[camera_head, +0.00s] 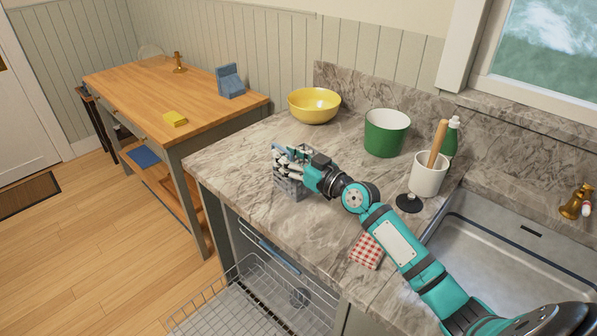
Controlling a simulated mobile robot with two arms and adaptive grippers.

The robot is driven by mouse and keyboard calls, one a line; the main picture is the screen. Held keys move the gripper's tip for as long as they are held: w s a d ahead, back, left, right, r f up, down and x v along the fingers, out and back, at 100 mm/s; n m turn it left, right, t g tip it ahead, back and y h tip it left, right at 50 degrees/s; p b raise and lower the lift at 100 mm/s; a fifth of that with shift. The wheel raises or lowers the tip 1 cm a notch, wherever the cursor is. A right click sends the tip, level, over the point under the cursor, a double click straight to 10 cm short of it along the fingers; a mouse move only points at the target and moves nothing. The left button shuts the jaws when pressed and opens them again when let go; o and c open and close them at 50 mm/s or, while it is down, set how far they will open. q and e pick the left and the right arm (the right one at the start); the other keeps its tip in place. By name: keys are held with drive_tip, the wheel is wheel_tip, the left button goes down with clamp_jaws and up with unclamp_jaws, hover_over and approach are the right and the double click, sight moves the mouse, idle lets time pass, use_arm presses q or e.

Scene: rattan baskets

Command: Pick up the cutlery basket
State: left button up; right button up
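The cutlery basket (289,188) is a small grey openwork basket. It stands on the marbled counter near its left front edge, with pale items showing at its top. My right gripper (297,164) reaches in from the right and is at the upper part of the basket, overlapping it in the picture. Its fingers blend with the basket and the pale items, so I cannot tell whether they are open or closed on it. My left gripper is not in view.
A yellow bowl (314,105), a green pot (386,132) and a white utensil crock (430,174) stand behind my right arm. A red checked cloth (367,251) lies by the front edge. An open dishwasher rack (230,299) is below. The sink (500,250) is right.

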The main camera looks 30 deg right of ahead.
sight(276, 145)
drive_tip(key=shift+w+a, duration=0.1)
drive_tip(key=shift+w, duration=0.15)
drive_tip(key=shift+w+r, duration=0.15)
drive_tip(key=shift+w, duration=0.15)
drive_tip(key=x, duration=0.4)
drive_tip(key=shift+w+r+p, duration=0.2)
drive_tip(key=shift+r+p, duration=0.1)
drive_tip(key=shift+w, duration=0.2)
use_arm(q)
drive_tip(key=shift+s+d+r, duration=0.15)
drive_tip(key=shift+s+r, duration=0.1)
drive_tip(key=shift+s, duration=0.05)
use_arm(e)
drive_tip(key=shift+s, duration=0.1)
drive_tip(key=shift+c, duration=0.8)
clamp_jaws()
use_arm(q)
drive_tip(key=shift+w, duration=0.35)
